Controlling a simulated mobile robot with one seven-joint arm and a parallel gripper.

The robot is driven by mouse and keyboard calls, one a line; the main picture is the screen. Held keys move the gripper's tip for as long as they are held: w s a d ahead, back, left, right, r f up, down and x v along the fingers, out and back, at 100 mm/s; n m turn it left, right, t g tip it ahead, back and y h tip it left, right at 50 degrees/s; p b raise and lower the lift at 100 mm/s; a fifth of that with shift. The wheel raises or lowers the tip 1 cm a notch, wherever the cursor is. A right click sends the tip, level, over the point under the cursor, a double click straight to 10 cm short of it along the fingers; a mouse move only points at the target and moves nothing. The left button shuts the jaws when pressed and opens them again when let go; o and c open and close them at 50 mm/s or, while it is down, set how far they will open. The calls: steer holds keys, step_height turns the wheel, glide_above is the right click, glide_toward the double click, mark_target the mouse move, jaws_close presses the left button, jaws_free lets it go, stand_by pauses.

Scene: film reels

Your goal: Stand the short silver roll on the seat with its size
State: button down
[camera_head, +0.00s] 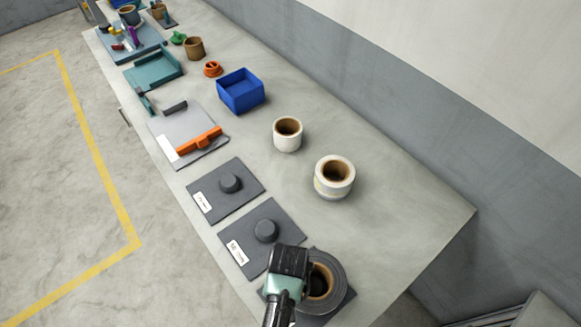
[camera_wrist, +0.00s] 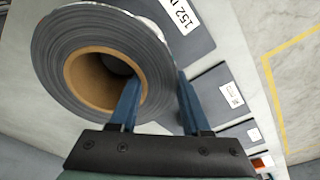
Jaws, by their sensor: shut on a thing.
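A short, wide silver-grey roll (camera_head: 334,268) with a brown core stands upright at the near end of the bench, over a dark seat plate (camera_head: 350,298). My gripper (camera_head: 303,277) is shut on the roll's wall. In the wrist view my gripper (camera_wrist: 158,100) has one finger inside the core and one outside the roll (camera_wrist: 62,50). The plate beside it (camera_wrist: 200,35) bears a label starting "152". I cannot tell whether the roll rests fully on this seat. Two other dark seats, the middle one (camera_head: 248,250) and the far one (camera_head: 210,203), have bare round pegs.
Two whitish rolls, a larger (camera_head: 334,190) and a smaller (camera_head: 287,145), stand to the right of the seats. Farther up are a grey board with an orange bar (camera_head: 200,140), a blue bin (camera_head: 240,100) and a teal tray (camera_head: 153,72). The near right bench is clear.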

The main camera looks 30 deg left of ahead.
steer(key=shift+w+f, duration=0.15)
steer(key=shift+f, duration=0.1)
steer(key=c, duration=0.7)
jaws_free()
steer(key=shift+o, duration=0.3)
steer(key=shift+s+f, duration=0.1)
steer(key=shift+s, duration=0.1)
steer(key=r+p, duration=0.7)
steer(key=s+r+p, duration=0.1)
steer(key=r+p, duration=0.3)
steer(key=shift+d+r, duration=0.1)
steer(key=shift+d, duration=0.2)
